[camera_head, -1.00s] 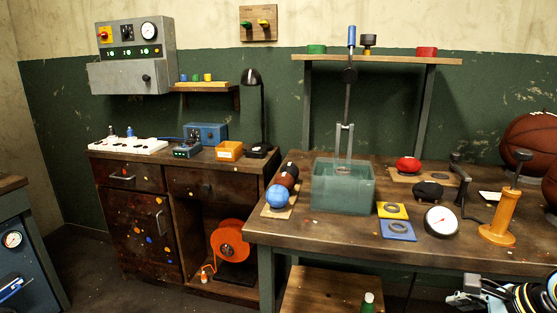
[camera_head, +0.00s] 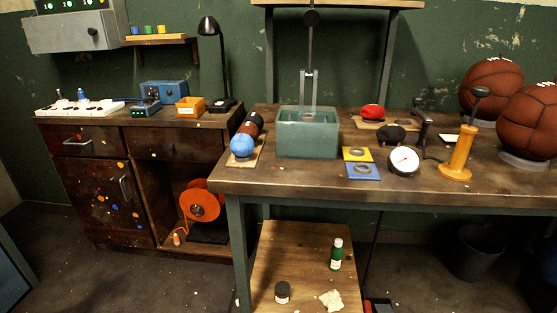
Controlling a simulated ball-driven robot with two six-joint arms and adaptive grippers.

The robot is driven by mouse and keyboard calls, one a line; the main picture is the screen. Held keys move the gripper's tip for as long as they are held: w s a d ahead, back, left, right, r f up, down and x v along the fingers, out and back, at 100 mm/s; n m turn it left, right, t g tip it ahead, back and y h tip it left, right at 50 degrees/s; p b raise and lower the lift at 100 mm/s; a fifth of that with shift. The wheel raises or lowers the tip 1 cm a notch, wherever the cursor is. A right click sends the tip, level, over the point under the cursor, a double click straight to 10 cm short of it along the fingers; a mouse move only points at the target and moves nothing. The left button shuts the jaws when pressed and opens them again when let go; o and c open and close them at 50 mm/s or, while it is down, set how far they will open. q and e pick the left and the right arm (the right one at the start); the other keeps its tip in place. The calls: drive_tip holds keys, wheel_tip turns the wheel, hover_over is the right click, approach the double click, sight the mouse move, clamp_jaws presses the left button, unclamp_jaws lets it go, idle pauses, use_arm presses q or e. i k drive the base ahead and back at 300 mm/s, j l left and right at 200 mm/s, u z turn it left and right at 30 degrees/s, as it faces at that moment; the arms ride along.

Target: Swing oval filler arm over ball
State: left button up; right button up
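A red oval ball (camera_head: 372,112) sits on a wooden board (camera_head: 360,124) toward the back of the workbench, right of the glass tank. A dark oval ball (camera_head: 389,134) lies just in front of it. A black upright arm (camera_head: 422,132) with a dark hose stands at the board's right end, beside the balls and apart from the red one. It looks like the filler arm, but its tip is too small to make out. Neither of my grippers shows in the head view.
A water tank (camera_head: 307,145), a white dial gauge (camera_head: 404,161) and an orange hand pump (camera_head: 461,155) stand on the workbench (camera_head: 320,186). Two large basketballs (camera_head: 528,120) are at the right. A blue ball (camera_head: 242,145) lies at the left end. The bench's front right is clear.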

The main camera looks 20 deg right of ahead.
sight(417, 102)
drive_tip(key=l+z, duration=0.1)
drive_tip(key=z, duration=1.65)
drive_tip(key=k+l, duration=0.05)
